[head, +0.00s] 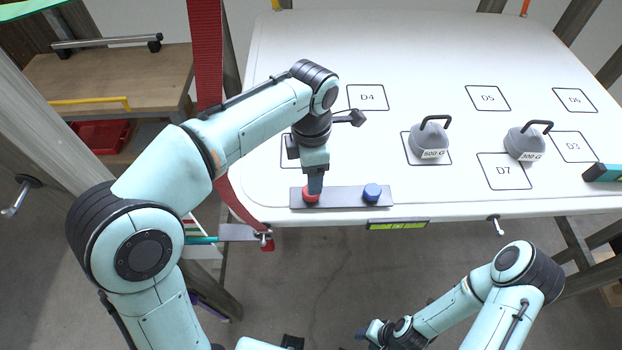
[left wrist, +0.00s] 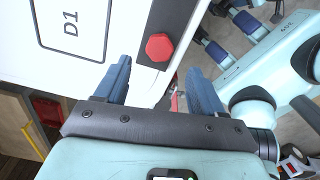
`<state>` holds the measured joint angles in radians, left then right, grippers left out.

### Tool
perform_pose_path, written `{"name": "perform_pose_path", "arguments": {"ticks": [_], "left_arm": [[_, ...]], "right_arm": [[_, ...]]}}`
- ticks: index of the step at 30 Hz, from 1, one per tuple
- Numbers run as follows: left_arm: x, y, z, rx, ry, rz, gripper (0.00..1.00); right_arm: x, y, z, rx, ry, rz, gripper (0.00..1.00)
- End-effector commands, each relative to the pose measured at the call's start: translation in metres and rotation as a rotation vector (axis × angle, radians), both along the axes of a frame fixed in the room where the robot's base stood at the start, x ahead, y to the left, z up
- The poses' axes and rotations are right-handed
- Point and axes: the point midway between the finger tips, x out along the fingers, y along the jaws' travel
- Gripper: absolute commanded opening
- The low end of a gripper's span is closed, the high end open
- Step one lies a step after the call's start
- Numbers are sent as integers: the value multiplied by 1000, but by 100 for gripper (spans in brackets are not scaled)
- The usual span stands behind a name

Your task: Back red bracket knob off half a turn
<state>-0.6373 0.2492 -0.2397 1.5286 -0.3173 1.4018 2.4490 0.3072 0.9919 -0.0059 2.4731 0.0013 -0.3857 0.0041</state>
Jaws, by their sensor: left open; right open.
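The red knob (head: 311,195) stands at the left end of a flat grey bracket plate (head: 340,198) on the front edge of the white tabletop. A blue knob (head: 372,192) stands near its right end. My left gripper (head: 315,186) points down right at the red knob and partly hides it. In the left wrist view the red knob (left wrist: 160,47) looks six-sided and lies ahead of the open left fingers (left wrist: 159,72), in line with the gap. I cannot tell whether they touch it. My right gripper (head: 370,331) is open, low over the floor, away from the bracket.
Two grey weights with black handles, a left one (head: 429,140) and a right one (head: 525,142), stand on the white table (head: 330,40). A green level (head: 397,225) sits at the front edge. A red strap (head: 205,60) hangs left. Marked squares behind are mostly free.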

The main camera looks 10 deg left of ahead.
Motion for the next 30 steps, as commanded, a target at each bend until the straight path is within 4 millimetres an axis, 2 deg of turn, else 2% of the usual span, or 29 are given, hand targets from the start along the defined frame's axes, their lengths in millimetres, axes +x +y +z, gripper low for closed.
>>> {"name": "perform_pose_path", "arguments": {"ticks": [1,3,10,15,30], "left_arm": [[2,0,15,-2,-7,0,69],[1,0,30,-1,-5,0,69],[1,0,60,0,-1,-1,69],[0,0,66,0,2,-1,69],[0,0,65,1,3,0,69]], "right_arm": [[4,0,5,1,-5,0,43],[7,0,9,0,-9,0,43],[14,0,17,0,-16,0,43],[15,0,18,0,-17,0,43],[15,0,17,0,-17,0,43]]}}
